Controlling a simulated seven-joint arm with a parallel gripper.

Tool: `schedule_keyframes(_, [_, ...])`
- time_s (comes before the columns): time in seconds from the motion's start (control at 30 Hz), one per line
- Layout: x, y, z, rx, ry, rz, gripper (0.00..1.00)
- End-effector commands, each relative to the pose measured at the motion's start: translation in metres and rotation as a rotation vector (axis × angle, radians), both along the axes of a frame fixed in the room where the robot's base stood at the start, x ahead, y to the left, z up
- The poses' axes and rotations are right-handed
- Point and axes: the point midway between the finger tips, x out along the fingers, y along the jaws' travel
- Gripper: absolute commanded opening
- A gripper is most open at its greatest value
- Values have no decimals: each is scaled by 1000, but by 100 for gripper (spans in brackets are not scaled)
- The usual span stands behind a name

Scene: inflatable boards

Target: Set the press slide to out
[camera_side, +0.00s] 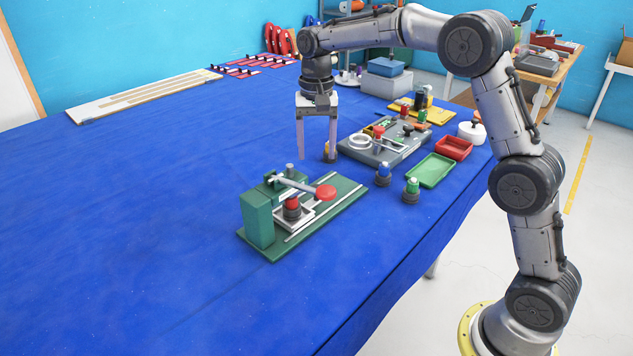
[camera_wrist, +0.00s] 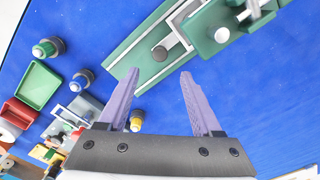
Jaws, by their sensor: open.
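The press stands on a long green base (camera_side: 330,208), with a green column (camera_side: 258,222) and a lever ending in a red knob (camera_side: 325,192). A silver slide plate (camera_side: 308,215) lies on the base beside the column, with a red-and-black piece (camera_side: 292,207) on it. My gripper (camera_side: 316,158) is open and empty, pointing down above and behind the press, apart from it. In the wrist view the open fingers (camera_wrist: 159,75) frame the base's near edge.
A grey fixture board (camera_side: 385,150), a green tray (camera_side: 431,170) and a red tray (camera_side: 454,148) are to the right. Small stamp-like pieces with blue (camera_side: 383,174), green (camera_side: 411,190) and yellow (camera_wrist: 136,122) parts stand nearby. The blue cloth (camera_side: 150,220) left of the press is clear.

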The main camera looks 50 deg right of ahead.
Motion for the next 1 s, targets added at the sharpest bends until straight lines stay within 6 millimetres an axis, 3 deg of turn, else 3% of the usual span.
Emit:
schedule_keyframes(0.2, [-1, 0, -45, 0, 6, 1, 66])
schedule_keyframes(0.5, [-1, 0, -85, 0, 1, 1, 66])
schedule_keyframes(0.9, [0, 0, -93, 0, 0, 1, 66])
schedule_keyframes(1.0, [0, 0, -92, 0, 0, 1, 52])
